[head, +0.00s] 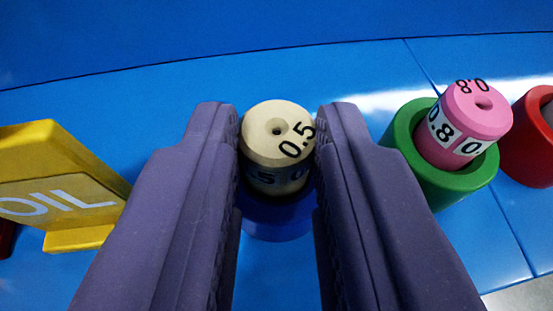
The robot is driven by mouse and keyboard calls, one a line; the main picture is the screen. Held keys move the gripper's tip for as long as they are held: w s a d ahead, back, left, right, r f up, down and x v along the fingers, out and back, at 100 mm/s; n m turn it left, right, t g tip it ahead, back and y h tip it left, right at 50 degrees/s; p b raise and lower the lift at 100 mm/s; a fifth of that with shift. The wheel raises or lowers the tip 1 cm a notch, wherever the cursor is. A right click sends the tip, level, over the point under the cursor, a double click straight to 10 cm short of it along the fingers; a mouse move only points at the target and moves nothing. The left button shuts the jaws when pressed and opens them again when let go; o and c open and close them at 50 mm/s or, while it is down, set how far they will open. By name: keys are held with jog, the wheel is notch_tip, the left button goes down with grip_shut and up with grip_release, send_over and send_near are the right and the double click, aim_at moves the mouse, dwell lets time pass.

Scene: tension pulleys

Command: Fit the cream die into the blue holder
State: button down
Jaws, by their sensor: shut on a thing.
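The cream die (277,146) is a short round piece with a hole in its top face and "0.5" printed on it. It is upright or nearly so, between the two purple fingers of my gripper (278,150), which are shut on it. The blue holder (277,222) shows directly below the die, between the fingers. Its rim and sides are partly hidden by the die and fingers. I cannot tell how deep the die sits in the holder.
To the right, a green holder (470,187) has a pink die (465,122) marked "0.8" in it. A red holder (530,140) is at the right edge. A yellow "OIL" block (50,175) stands at left. The blue surface (350,65) behind is clear.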

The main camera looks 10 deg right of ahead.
jog(key=shift+s+f, duration=0.1)
jog(key=shift+f, duration=0.1)
jog(key=c, duration=0.8)
grip_release()
jog(key=shift+c, duration=0.2)
jog(key=shift+s+a+r, duration=0.15)
jog(key=shift+s+r, duration=0.1)
jog(key=shift+s, duration=0.05)
jog(key=p+v, duration=0.2)
jog(key=v, duration=0.5)
jog(key=shift+p, duration=0.35)
